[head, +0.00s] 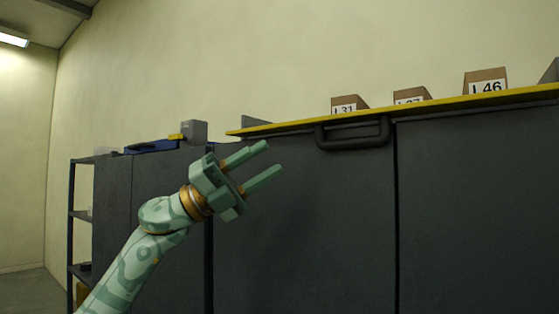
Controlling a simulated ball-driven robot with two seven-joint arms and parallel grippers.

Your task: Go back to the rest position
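My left gripper (257,164) is raised in front of a dark grey cabinet, pointing up and to the right. Its two pale green fingers are parallel and spread apart, with nothing between them. The arm comes in from the lower left. My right gripper is not in this view.
The dark cabinet (300,230) has a black handle (352,134) and a yellow-edged top (450,103). Cardboard boxes labelled L31 (346,104), L37 or similar (411,95) and L46 (486,81) stand on top. A shelf rack (72,235) stands at left. Open floor (28,290) shows far left.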

